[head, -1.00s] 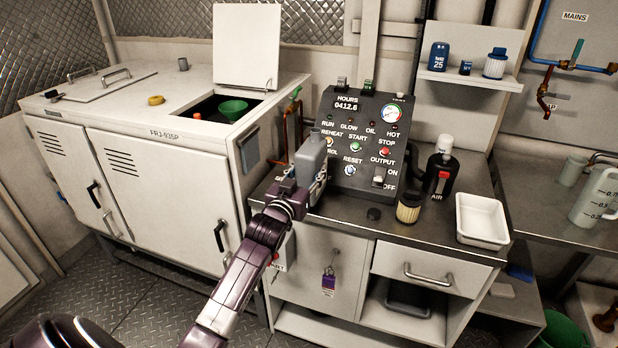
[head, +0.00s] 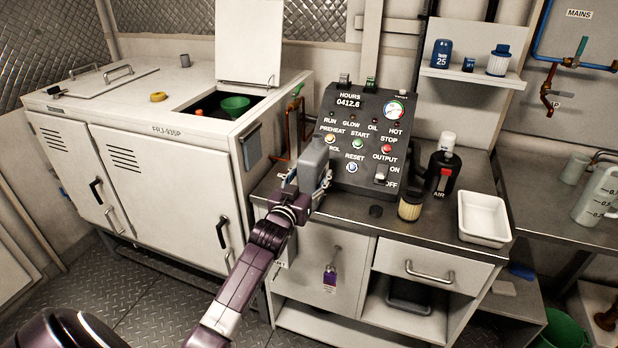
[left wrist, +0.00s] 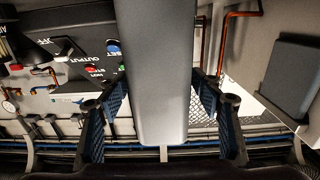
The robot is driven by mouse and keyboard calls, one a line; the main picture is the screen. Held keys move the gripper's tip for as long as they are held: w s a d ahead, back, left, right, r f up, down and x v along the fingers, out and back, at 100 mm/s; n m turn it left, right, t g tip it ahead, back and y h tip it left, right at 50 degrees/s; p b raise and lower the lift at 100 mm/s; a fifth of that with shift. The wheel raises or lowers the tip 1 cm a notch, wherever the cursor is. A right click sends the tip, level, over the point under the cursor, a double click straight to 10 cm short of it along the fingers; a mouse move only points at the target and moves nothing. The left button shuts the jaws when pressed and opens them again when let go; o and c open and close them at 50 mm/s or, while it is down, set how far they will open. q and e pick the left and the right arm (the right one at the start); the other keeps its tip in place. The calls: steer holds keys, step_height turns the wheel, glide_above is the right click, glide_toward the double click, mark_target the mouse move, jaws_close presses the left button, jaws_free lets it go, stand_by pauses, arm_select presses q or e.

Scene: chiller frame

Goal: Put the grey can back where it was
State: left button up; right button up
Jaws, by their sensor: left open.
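The grey can (head: 314,161) shows at the left end of the counter, in front of the left side of the black control panel (head: 372,150). It looks upright; its lower part is hidden behind my gripper, so I cannot tell whether it rests on the counter. My left gripper (head: 303,187) is at its near side. In the left wrist view the can (left wrist: 158,120) stands between the two fingers of the left gripper (left wrist: 160,88), which are open with narrow gaps at either side. My right gripper is not in view.
A black AIR bottle (head: 443,172), a filter cartridge (head: 410,207) and a white tray (head: 484,218) stand on the counter to the right. The white chest (head: 170,165) with an open lid is at the left. Orange pipes (head: 293,130) run close behind the can.

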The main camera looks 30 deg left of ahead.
arm_select(q)
steer(key=b+v, duration=0.1)
steer(key=v, duration=1.1)
steer(key=s+d+f+m+g+h, duration=0.1)
steer(key=s+d+f+g, duration=0.2)
steer(key=f, duration=1)
steer(key=s+d+f+g+h, duration=0.1)
steer(key=s+d+f+g, duration=0.2)
steer(key=f, duration=1)
steer(key=s+d+f+m+g+h, duration=0.15)
steer(key=s+f, duration=0.25)
steer(key=f, duration=0.9)
steer(key=s+d+f+g, duration=0.3)
steer(key=s+f, duration=0.5)
steer(key=s, duration=0.1)
steer(key=s+d+f+g, duration=0.2)
steer(key=s+d+f, duration=0.2)
steer(key=s+f, duration=0.55)
steer(key=s+d+f+m+g, duration=0.1)
steer(key=s+f+g, duration=0.1)
steer(key=s, duration=0.8)
steer(key=s+d+f+m+g, duration=0.1)
steer(key=s+f, duration=0.3)
steer(key=s, duration=0.6)
steer(key=shift+d+m+g, duration=0.15)
steer(key=shift+m+g, duration=0.2)
steer(key=shift+g, duration=0.2)
steer(key=shift+s+f+h, duration=0.1)
steer(key=shift+s+h, duration=0.05)
steer(key=shift+h, duration=0.1)
